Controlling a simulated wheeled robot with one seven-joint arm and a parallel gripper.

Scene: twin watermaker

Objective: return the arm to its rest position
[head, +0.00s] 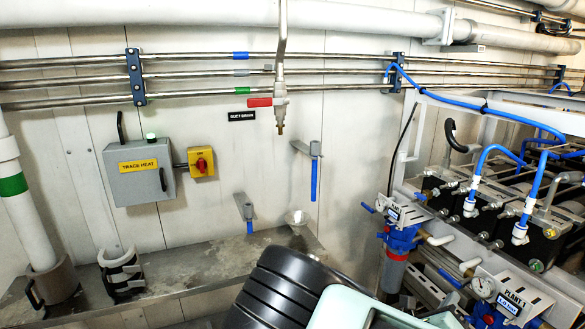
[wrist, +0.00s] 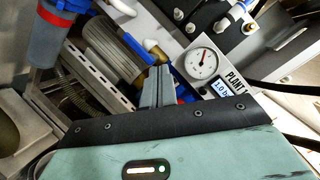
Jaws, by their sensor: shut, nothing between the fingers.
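My gripper (wrist: 158,76) shows in the wrist view as two grey fingers close together beyond the dark edge of my mint-green wrist housing. It is shut and empty. Behind the fingertips are the hoses and fittings of the watermaker; I cannot tell the exact gap to them. In the head view my arm, with black ribbed and mint-green parts, rises at the bottom middle, in front of the wall and bench. The fingers are not visible there.
A blue-topped filter housing (head: 396,245) and the watermaker rack (head: 480,215) with blue hoses stand right of my arm. A pressure gauge (wrist: 202,63) is close to the fingers. A steel bench (head: 190,265) runs along the left wall. A drain pipe with a red-handled valve (head: 279,97) hangs above.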

